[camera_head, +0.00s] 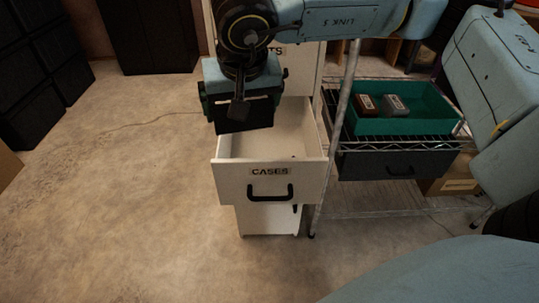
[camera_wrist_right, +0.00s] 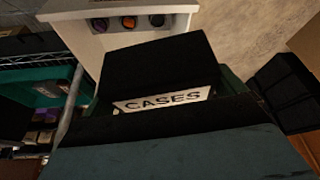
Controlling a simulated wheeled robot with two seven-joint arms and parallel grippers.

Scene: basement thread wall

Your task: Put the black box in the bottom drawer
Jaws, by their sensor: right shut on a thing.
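My right gripper (camera_head: 243,98) comes in from above and is shut on the black box (camera_head: 246,117), holding it over the back left part of an open white drawer (camera_head: 223,179). The drawer front has a label reading CASES and a black handle. The box's lower edge appears above the drawer floor; how high is unclear. In the right wrist view the black box (camera_wrist_right: 160,62) fills the middle, with a white label reading CASES beside its near edge. My left gripper is not in view.
A wire shelf (camera_head: 385,142) stands close on the right, with a green tray (camera_head: 430,122) holding small items and a dark drawer under it. Another drawer front of the white cabinet is above the open drawer. Black boxes (camera_head: 48,70) are stacked at far left. The floor at left is clear.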

